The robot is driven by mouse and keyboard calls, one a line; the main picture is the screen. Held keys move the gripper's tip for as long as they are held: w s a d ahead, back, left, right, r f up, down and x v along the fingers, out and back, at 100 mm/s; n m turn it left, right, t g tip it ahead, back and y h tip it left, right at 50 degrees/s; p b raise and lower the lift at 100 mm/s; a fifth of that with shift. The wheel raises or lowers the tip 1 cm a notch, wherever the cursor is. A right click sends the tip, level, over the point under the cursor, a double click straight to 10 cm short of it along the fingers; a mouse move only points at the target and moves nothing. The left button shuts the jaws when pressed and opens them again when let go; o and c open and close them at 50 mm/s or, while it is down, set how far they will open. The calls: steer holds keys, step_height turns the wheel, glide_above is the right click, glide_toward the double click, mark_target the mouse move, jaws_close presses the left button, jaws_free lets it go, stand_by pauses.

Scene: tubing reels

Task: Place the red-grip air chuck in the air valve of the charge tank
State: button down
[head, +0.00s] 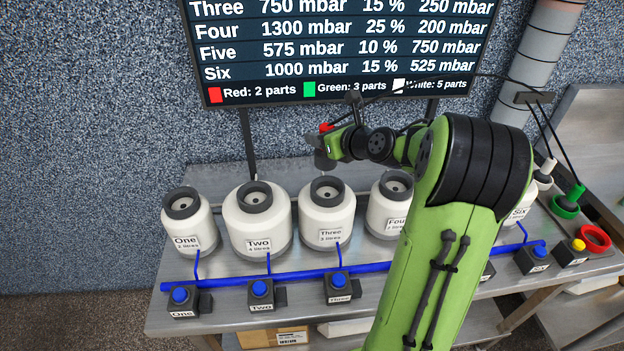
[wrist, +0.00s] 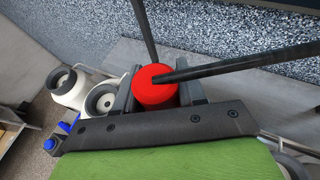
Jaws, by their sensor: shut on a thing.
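My gripper (head: 327,148) is shut on the red-grip air chuck (head: 325,128), held above tank Three (head: 327,218) and apart from it. In the wrist view the chuck's red grip (wrist: 155,90) sits between the fingers, with a black hose leading off it. Tank One (head: 188,228), tank Two (head: 258,222) and tank Four (head: 389,212) are white with dark grey ringed tops. Tank Six (head: 521,214) shows partly behind my arm; tank Five is hidden. No tank label in view reads "charge tank".
A blue pipe (head: 290,275) runs along the bench front, with blue-button boxes before it. A red ring holder (head: 593,238) stands empty at right, near the green chuck (head: 575,192) and white chuck (head: 548,166). A screen (head: 340,50) hangs behind.

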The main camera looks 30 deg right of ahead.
steer(key=f, duration=0.1)
steer(key=s+f, duration=0.1)
steer(key=f, duration=0.1)
steer(key=f+b, duration=0.1)
steer(key=f, duration=0.1)
steer(key=shift+s+d, duration=0.1)
steer(key=shift+s, duration=0.3)
steer(key=f, duration=0.3)
steer(key=f+b, duration=0.1)
steer(key=shift+w+f, duration=0.15)
steer(key=shift+w, duration=0.25)
steer(key=shift+s, duration=0.15)
steer(key=shift+f, duration=0.1)
steer(key=c, duration=0.7)
jaws_free()
steer(key=shift+o, duration=0.2)
